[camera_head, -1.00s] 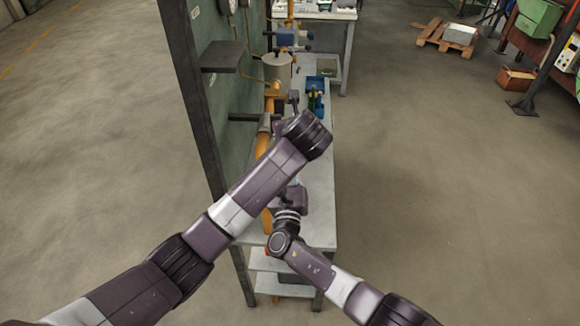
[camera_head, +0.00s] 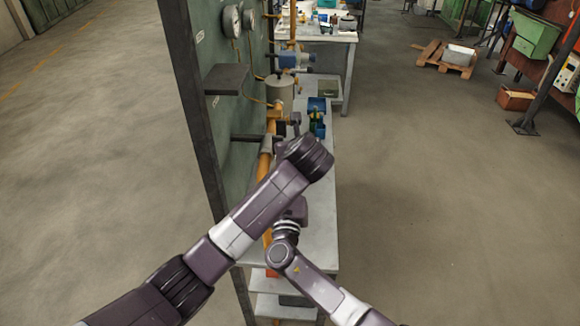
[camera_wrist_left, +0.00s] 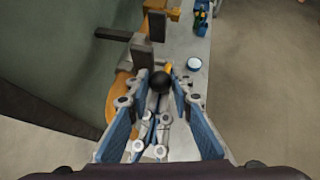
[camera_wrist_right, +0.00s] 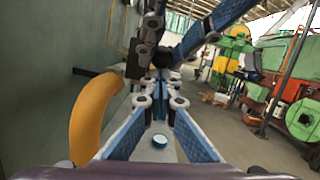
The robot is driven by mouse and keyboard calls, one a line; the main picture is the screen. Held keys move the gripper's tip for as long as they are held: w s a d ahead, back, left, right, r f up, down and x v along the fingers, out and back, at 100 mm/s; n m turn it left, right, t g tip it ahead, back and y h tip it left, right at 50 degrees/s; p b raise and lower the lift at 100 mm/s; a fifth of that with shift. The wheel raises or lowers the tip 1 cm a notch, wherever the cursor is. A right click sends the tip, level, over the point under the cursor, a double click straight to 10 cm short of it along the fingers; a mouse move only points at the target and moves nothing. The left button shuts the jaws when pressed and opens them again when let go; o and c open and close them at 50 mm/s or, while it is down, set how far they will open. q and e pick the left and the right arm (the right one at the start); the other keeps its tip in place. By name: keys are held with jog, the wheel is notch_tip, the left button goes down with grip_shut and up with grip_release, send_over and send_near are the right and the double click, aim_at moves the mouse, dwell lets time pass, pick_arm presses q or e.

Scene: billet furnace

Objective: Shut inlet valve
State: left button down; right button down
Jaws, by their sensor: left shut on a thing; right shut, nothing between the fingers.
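The inlet valve sits low on the orange pipe (camera_head: 264,165) at the panel's foot; my left arm hides much of it in the head view. In the left wrist view a round black knob (camera_wrist_left: 160,82) lies between the tips of my left gripper (camera_wrist_left: 160,78), which is shut on it. In the right wrist view the dark knob (camera_wrist_right: 161,60) shows beyond the tips of my right gripper (camera_wrist_right: 160,82). My right gripper is shut and empty, close below the knob; I cannot tell if it touches. The left gripper's blue finger crosses above it.
A green panel (camera_head: 240,107) with gauges (camera_head: 232,20) stands left of the narrow bench (camera_head: 322,220). A dark shelf (camera_head: 226,78) juts from it.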

jog(key=shift+w+a+r, duration=0.1)
jog(key=shift+w+r, duration=0.05)
jog(key=shift+r, duration=0.6)
pick_arm(q)
jog(key=c, duration=2.1)
grip_release()
jog(key=o, duration=0.4)
pick_arm(e)
jog(key=shift+f, duration=0.1)
pick_arm(q)
jog(key=shift+s, duration=0.1)
pick_arm(e)
jog(key=shift+f, duration=0.1)
